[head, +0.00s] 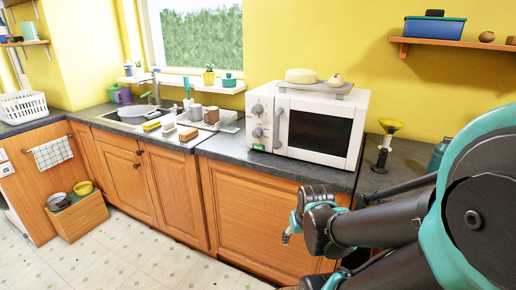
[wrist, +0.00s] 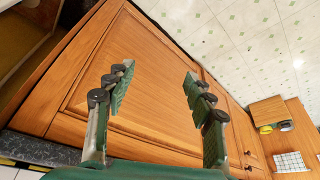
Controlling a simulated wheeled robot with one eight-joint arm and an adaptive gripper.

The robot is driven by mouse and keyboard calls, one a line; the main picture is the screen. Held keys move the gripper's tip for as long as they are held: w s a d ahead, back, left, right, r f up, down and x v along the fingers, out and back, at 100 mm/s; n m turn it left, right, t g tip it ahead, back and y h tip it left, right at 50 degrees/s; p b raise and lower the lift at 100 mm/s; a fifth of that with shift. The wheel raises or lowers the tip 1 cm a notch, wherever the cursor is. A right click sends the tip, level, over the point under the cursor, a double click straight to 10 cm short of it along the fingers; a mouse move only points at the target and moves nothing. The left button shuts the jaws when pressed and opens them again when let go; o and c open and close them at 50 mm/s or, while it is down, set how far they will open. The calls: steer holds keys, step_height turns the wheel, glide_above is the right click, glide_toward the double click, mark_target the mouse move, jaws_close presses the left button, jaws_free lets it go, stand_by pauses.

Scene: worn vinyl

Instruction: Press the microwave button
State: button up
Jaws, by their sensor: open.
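The white microwave (head: 318,125) stands on the dark counter in the head view, its dark-windowed door closed with a handle on the left. Its control panel, left of the door, has two round knobs and a small green button (head: 258,147) near the bottom. My gripper (head: 288,236) is below the counter edge, in front of the orange cabinet and well apart from the microwave. In the wrist view my gripper (wrist: 158,78) is open, with nothing between its fingers, facing a wooden cabinet door. I cannot make out the button in the wrist view.
A tray with a round cream item (head: 301,76) sits on top of the microwave. The sink (head: 140,115) and a dish rack are to the left.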

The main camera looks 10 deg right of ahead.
steer(key=shift+c, duration=0.2)
